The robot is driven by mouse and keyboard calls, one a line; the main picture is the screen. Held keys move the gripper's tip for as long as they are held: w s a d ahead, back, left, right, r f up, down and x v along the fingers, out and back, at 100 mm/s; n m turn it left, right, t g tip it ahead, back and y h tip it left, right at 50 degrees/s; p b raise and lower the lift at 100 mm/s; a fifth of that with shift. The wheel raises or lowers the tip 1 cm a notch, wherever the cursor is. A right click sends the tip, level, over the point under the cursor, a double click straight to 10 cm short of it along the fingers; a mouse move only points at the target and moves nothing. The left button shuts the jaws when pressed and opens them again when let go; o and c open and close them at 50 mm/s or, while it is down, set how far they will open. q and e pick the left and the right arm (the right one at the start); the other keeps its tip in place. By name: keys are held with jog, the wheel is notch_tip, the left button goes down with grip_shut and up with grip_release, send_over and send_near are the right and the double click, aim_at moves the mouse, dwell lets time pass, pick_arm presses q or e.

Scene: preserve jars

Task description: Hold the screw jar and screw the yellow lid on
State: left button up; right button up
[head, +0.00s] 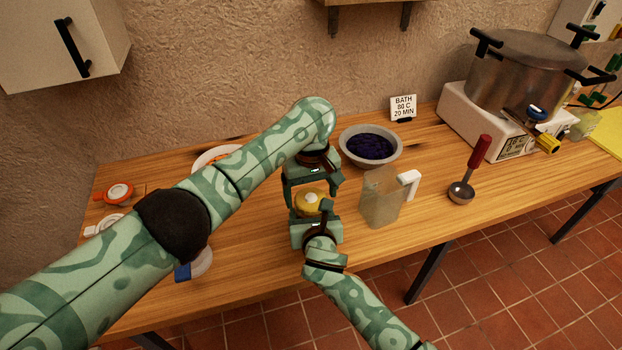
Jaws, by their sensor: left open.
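The yellow lid (303,206) shows between my two grippers, near the middle of the table. The screw jar under it is mostly hidden by my grippers, so I cannot tell how the lid sits on it. My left gripper (311,186) comes down from above and behind; its jaws are open, with the lid between or just below the fingertips. My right gripper (312,210) reaches in from the front, low, with its fingers on both sides of the spot below the lid. Whether it is shut on the jar is hidden.
Close on the right stands a clear jug (381,200) with a white handle. Behind is a grey bowl (348,141) of dark fruit. A red-handled ladle (470,170) and a big pot (520,75) are farther right. Orange-ringed (118,192) and white lids lie left, partly behind my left arm.

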pick_arm(q)
jog(key=shift+f, duration=0.45)
jog(key=c, duration=1)
jog(key=m, duration=1)
jog(key=o, duration=1.1)
jog(key=shift+r, duration=0.1)
